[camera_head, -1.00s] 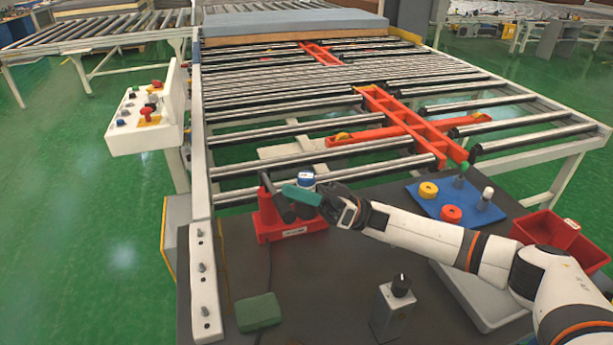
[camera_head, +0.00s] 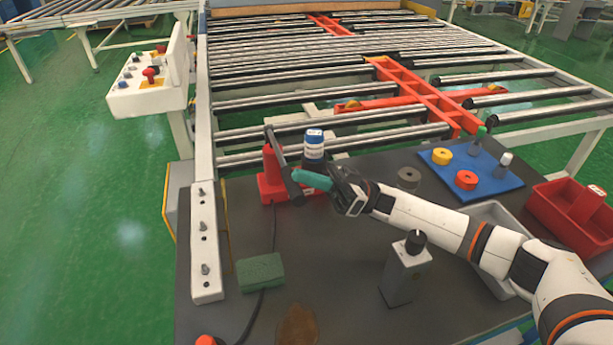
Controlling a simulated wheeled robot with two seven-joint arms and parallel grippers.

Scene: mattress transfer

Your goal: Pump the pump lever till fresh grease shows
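The red pump (camera_head: 271,186) stands at the back left of the dark table. Its lever has a dark bar (camera_head: 279,155), which leans in front of the red body, and a teal grip (camera_head: 311,180), which points right. My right gripper (camera_head: 338,188) is at the right end of the teal grip and appears shut on it; its fingertips are partly hidden. A dark bottle with a white and blue label (camera_head: 314,146) stands just behind the grip. I cannot make out any fresh grease at the pump. My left gripper is not in view.
A green sponge (camera_head: 260,272), a brown patch (camera_head: 297,325) and a grey box with a black knob (camera_head: 404,272) are on the table front. A blue board (camera_head: 478,186) and a red bin (camera_head: 570,215) are at the right. The roller conveyor (camera_head: 300,92) lies behind.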

